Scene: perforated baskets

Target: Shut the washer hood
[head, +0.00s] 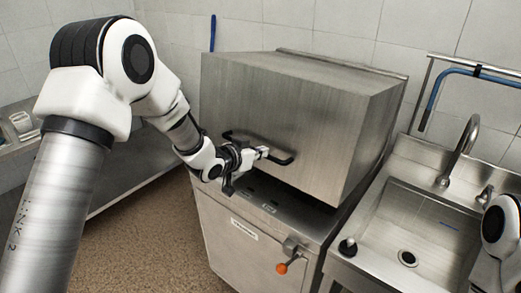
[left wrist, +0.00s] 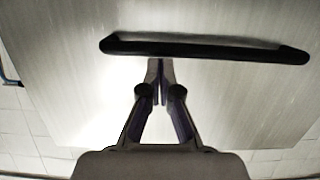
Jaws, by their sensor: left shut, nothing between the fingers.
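The washer hood (head: 290,115) is a large brushed-steel box above the washer base (head: 245,240). Its lower edge looks a little above the base, with a dark gap beneath it. A black bar handle (head: 286,161) runs across the hood's front and also shows in the left wrist view (left wrist: 230,50). My left gripper (head: 263,153) is shut and empty at the handle, in front of the hood. In the left wrist view its fingertips (left wrist: 160,63) meet just at the bar's lower edge; I cannot tell whether they touch it. My right gripper is out of view.
A sink (head: 400,225) with a curved tap (head: 462,150) stands to the right. An orange knob (head: 282,268) sits on the washer base's front. A steel counter (head: 135,175) is at the left. Part of my right arm shows at the right edge.

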